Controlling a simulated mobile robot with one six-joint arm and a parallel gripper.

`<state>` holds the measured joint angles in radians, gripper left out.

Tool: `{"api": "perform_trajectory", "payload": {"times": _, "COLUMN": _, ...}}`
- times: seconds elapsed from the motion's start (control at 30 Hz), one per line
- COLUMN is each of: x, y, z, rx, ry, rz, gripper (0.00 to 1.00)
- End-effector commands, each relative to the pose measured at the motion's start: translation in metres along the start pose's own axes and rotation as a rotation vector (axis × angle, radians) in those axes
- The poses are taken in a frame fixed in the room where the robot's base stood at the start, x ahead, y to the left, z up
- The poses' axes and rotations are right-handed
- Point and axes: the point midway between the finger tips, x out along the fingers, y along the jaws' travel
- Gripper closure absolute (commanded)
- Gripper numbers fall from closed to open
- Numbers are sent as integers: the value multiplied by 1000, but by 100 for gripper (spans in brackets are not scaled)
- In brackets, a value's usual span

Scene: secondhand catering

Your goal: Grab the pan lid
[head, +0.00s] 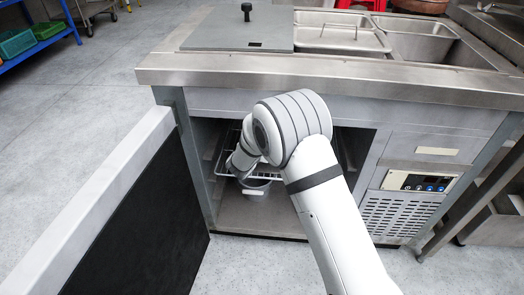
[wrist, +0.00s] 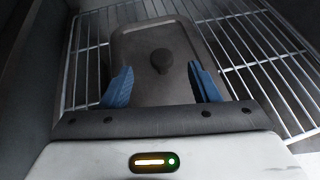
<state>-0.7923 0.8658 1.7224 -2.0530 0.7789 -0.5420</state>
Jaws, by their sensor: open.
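A dark grey rectangular lid (wrist: 137,45) with a round black knob (wrist: 161,60) lies on a wire rack (wrist: 235,45) in the wrist view. My gripper (wrist: 160,70) is open, with its two blue fingers on either side of the lid's knob. No contact between the fingers and the knob shows. In the head view my arm reaches into the open cabinet under the counter, and my gripper and this lid cannot be made out clearly there. Another flat grey lid (head: 225,30) with a black knob lies on the countertop (head: 300,72).
The cabinet's side wall (wrist: 35,75) is close at the left in the wrist view. In the head view a steel lid with a handle (head: 335,40) covers one counter well. An open dark door (head: 150,225) stands at the left, and a control panel (head: 418,182) is at the right.

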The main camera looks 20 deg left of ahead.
Motion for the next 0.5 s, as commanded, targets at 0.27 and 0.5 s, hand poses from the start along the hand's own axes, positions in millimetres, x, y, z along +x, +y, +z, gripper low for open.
{"api": "perform_trajectory", "payload": {"times": 0.27, "x": 39, "y": -2, "z": -10, "rx": -1, "ry": 0, "rz": 1, "gripper": 45}}
{"api": "perform_trajectory", "payload": {"times": 0.5, "x": 56, "y": 0, "z": -6, "rx": -3, "ry": 0, "rz": 5, "gripper": 45}}
